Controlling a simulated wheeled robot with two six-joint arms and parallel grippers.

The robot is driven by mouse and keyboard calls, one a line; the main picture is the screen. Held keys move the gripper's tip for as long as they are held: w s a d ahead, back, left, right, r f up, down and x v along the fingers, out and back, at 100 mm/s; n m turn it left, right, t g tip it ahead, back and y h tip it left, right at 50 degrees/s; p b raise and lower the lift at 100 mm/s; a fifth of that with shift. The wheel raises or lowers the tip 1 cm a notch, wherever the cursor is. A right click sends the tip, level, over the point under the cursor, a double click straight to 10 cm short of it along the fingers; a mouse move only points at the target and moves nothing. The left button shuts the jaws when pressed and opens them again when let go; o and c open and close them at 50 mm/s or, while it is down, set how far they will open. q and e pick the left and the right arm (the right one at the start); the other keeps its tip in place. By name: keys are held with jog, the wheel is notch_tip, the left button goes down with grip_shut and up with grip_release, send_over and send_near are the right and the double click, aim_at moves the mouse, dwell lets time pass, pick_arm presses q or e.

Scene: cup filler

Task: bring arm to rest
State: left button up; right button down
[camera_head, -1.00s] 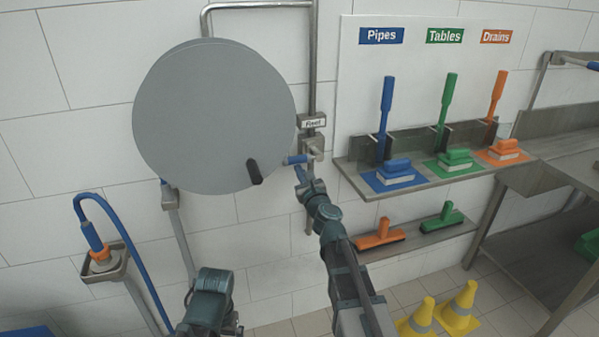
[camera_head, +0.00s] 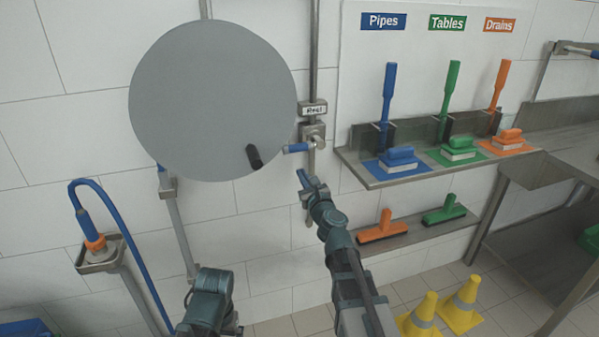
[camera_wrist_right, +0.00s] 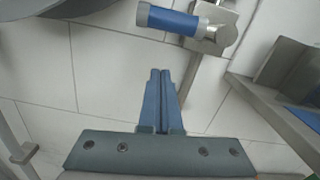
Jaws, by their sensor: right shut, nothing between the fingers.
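My right gripper (camera_head: 302,178) is shut and empty, pointing up at the wall. Its two blue fingers lie together in the right wrist view (camera_wrist_right: 160,76). It is just below a blue valve handle (camera_head: 296,148) and apart from it. In the right wrist view the handle (camera_wrist_right: 168,19) lies beyond the fingertips, joined to a metal valve (camera_wrist_right: 213,33). Part of my left arm (camera_head: 208,300) shows at the bottom. Its gripper cannot be made out.
A large grey disc (camera_head: 205,95) with a black knob hangs at the upper left. A shelf (camera_head: 350,160) with coloured brushes stands to the right, with squeegees (camera_head: 383,228) below. A blue hose with a nozzle (camera_head: 90,232) is at the left. Yellow cones (camera_head: 462,305) stand lower right.

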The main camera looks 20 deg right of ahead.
jog(key=s, duration=0.8)
jog(key=shift+d, duration=0.15)
